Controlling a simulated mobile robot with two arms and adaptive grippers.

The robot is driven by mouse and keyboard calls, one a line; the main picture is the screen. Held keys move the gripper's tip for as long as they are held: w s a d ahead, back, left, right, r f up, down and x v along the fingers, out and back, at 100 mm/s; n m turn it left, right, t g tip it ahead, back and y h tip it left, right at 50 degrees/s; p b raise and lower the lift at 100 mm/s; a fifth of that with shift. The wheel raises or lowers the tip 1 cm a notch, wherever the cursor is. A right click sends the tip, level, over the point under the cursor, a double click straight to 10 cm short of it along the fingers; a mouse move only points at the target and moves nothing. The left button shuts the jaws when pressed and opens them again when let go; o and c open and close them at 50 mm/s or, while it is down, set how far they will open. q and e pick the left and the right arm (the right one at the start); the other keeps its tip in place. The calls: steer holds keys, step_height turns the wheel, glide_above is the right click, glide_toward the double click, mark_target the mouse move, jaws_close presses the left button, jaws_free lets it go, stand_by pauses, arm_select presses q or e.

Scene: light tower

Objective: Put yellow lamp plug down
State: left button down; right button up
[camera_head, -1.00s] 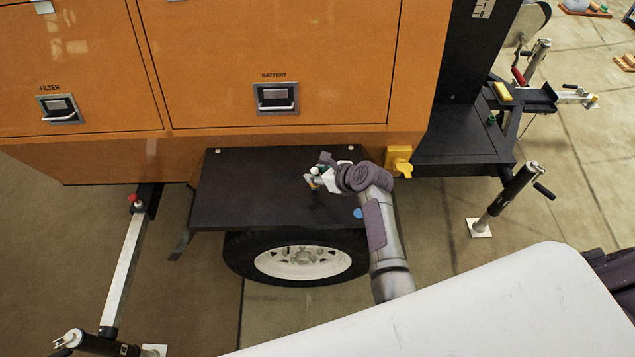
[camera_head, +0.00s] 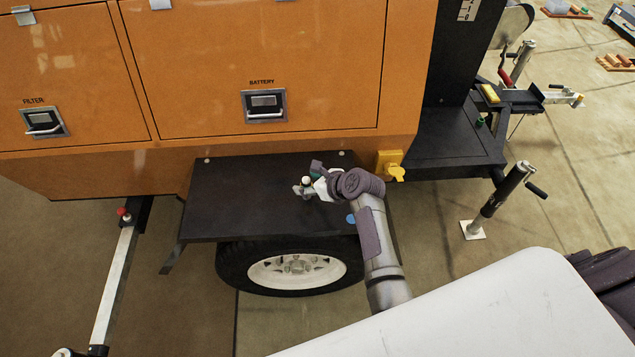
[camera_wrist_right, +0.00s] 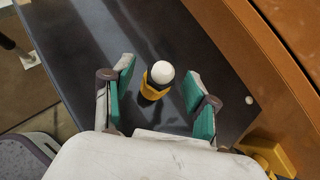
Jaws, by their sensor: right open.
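The yellow lamp plug (camera_wrist_right: 156,86), a yellow body with a black band and a white rounded top, stands upright on the black fender (camera_head: 245,195) above the wheel. In the right wrist view it sits between the two green-padded fingers of my right gripper (camera_wrist_right: 158,100), with a gap on both sides. My right gripper is open. In the head view the right gripper (camera_head: 308,184) is over the right part of the fender, and the plug is small there. My left gripper is not in view.
The orange cabinet (camera_head: 250,75) rises right behind the fender. A yellow socket box (camera_head: 389,164) is fixed to its lower edge, right of my gripper. The fender's left part is clear. A jack post (camera_head: 497,197) stands at the right.

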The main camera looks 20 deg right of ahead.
steer(key=p+v, duration=0.1)
steer(key=v, duration=1)
steer(key=shift+s+r, duration=0.2)
steer(key=shift+s, duration=0.15)
steer(key=shift+d, duration=0.1)
